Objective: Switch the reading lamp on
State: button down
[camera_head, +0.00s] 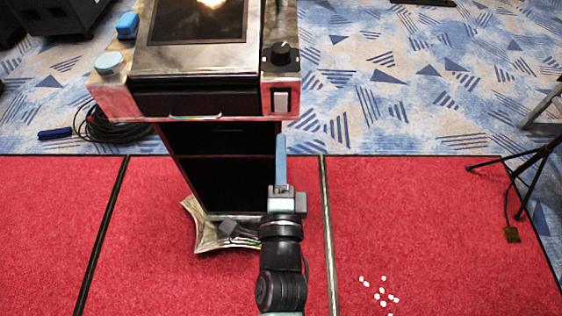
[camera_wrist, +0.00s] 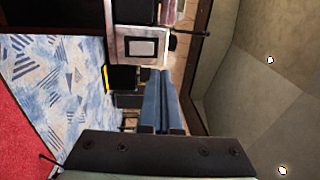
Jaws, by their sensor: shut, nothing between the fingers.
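A lectern-like console (camera_head: 195,60) stands at the upper left of the head view. On its right side panel are a black knob (camera_head: 281,55) and, below it, a pale rectangular rocker switch (camera_head: 282,102). The switch also shows in the wrist view (camera_wrist: 142,47), in a metal panel ahead and slightly left of my fingertips. My gripper (camera_head: 281,142) has blue fingers, shut and empty, pointing toward the panel; in the head view the tips appear below the switch and apart from it. They also show in the wrist view (camera_wrist: 159,72). I cannot make out a lamp head.
A blue block (camera_head: 127,25) and a pale blue round cap (camera_head: 108,62) sit at the console's left. A coiled black cable (camera_head: 108,125) lies on the floor beside it. A black tripod (camera_head: 535,155) stands at right. White bits (camera_head: 381,293) lie on the red carpet (camera_head: 430,220).

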jog(key=shift+s+r, duration=0.15)
jog(key=shift+s, duration=0.6)
jog(key=shift+s+r, duration=0.1)
jog(key=shift+s, duration=0.65)
jog(key=w+a+r+n+t+y+p, duration=0.15)
jog(key=r+n, duration=0.35)
jog(key=r, duration=1)
jog(key=w+r+n+t+y+p, duration=0.1)
jog(key=w+r+n+t+p, duration=0.35)
jog(key=r, duration=1.15)
jog(key=s+r+n+t+h, duration=0.1)
jog(key=s+r+n, duration=0.3)
jog(key=r, duration=0.7)
jog(key=s+d+r+n+t+h, duration=0.1)
jog(key=s+r+n, duration=0.3)
jog(key=s+r, duration=0.3)
notch_tip(320, 180, up, 4)
jog(key=shift+d+r, duration=0.25)
jog(key=shift+n+h, duration=0.25)
